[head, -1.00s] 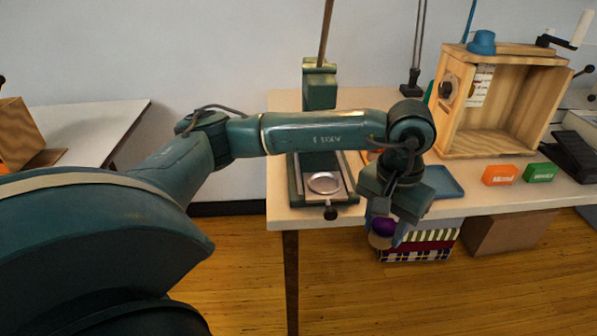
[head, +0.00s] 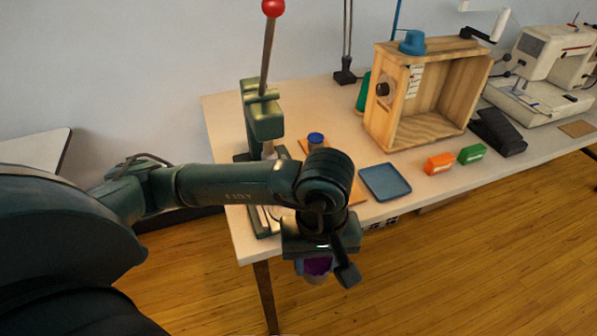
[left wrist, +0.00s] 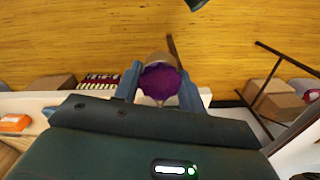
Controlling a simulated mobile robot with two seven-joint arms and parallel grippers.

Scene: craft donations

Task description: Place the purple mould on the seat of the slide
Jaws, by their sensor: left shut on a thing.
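My left gripper (head: 321,266) is shut on the purple mould (head: 316,267), which has a pale outer part. It holds the mould in front of the table's front edge, over the floor. In the left wrist view the purple mould (left wrist: 160,82) sits between the two blue-grey fingers of my left gripper (left wrist: 160,92). The green press (head: 263,118) with a red-balled lever stands at the table's left end. Its slide (head: 262,222) shows only in part at the press's foot; my forearm and wrist hide its round seat. My right gripper is not in view.
A blue tray (head: 385,182) lies right of my wrist, with a blue-topped jar (head: 316,141) behind. An open wooden box (head: 420,100), orange block (head: 439,163), green block (head: 471,154) and sewing machine (head: 545,70) stand farther right. Floor in front is clear.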

